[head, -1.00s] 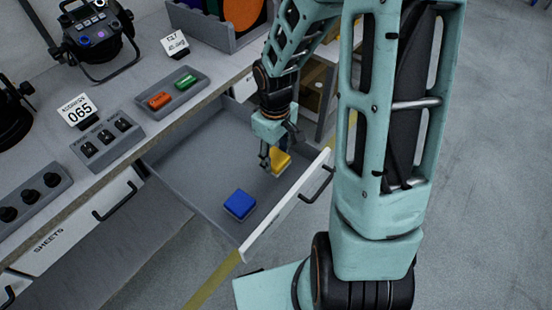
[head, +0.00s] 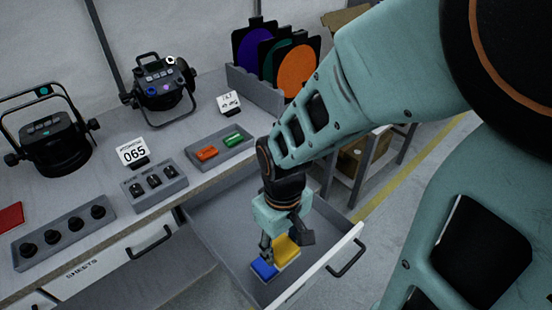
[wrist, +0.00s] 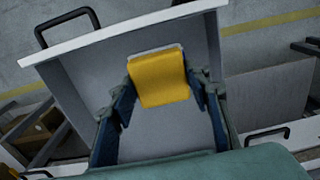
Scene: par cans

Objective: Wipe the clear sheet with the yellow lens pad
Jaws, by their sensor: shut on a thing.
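The yellow lens pad (head: 287,247) is in the open drawer (head: 217,234), or just above its floor. My gripper (head: 280,246) points down into the drawer and is shut on the pad. In the wrist view the yellow pad (wrist: 160,78) sits between the two dark fingers, with a thin pale base edge showing. A blue pad (head: 264,268) lies in the drawer just left of the yellow one in the head view. I cannot tell whether the yellow pad is clear of the drawer floor. I cannot make out the clear sheet in any view.
The drawer front (head: 318,268) with its dark handle stands near the gripper. A closed drawer marked SHEETS (head: 85,272) is at left. The bench holds lamps (head: 160,85), switch trays (head: 155,186), a tray with orange and green pieces (head: 220,148), and a rack of coloured discs (head: 255,90).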

